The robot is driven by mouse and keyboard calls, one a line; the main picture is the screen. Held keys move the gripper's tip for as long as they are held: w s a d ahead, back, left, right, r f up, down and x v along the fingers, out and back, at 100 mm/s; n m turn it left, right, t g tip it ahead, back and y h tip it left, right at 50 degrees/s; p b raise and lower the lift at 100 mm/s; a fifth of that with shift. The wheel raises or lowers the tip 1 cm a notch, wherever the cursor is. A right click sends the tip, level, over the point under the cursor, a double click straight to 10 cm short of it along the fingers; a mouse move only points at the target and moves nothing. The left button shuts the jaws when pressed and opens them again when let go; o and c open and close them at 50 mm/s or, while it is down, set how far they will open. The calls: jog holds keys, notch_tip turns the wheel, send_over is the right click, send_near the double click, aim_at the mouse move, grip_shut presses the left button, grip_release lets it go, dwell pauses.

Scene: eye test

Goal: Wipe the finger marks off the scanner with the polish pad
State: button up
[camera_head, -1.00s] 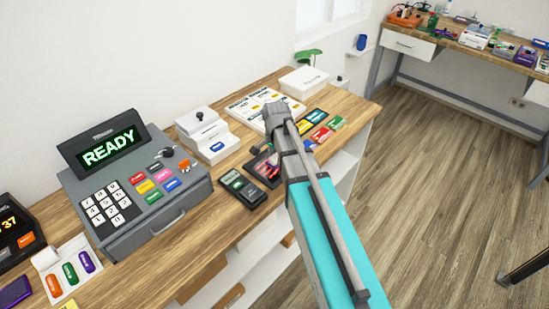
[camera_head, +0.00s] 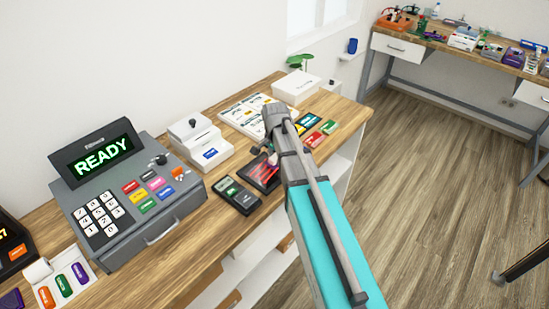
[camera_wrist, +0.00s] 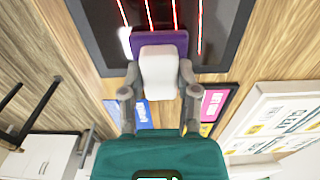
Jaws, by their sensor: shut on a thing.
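The scanner (camera_head: 262,174) is a dark glass panel with red lines, set in the wooden counter. In the wrist view its glass (camera_wrist: 98,22) fills the top, with a pale smudge (camera_wrist: 125,40) left of the pad. The polish pad (camera_wrist: 160,41) has a purple base and a white grip block. My gripper (camera_wrist: 160,75) is shut on the white block, one finger on each side. The pad is over the scanner's near part in that view; I cannot tell whether it touches the glass. In the head view my arm largely hides the gripper and pad.
A card terminal (camera_head: 236,194) lies left of the scanner, with a grey cash register (camera_head: 130,200) further left. A white box device (camera_head: 200,143), a price sheet (camera_head: 247,112) and coloured cards (camera_head: 314,139) are close by. The floor to the right is mostly clear.

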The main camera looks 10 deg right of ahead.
jog(key=shift+r+p, duration=2.9)
jog(key=shift+r, duration=0.1)
jog(key=shift+r, duration=0.1)
jog(key=shift+r+p, duration=1.4)
jog(key=shift+p, duration=0.1)
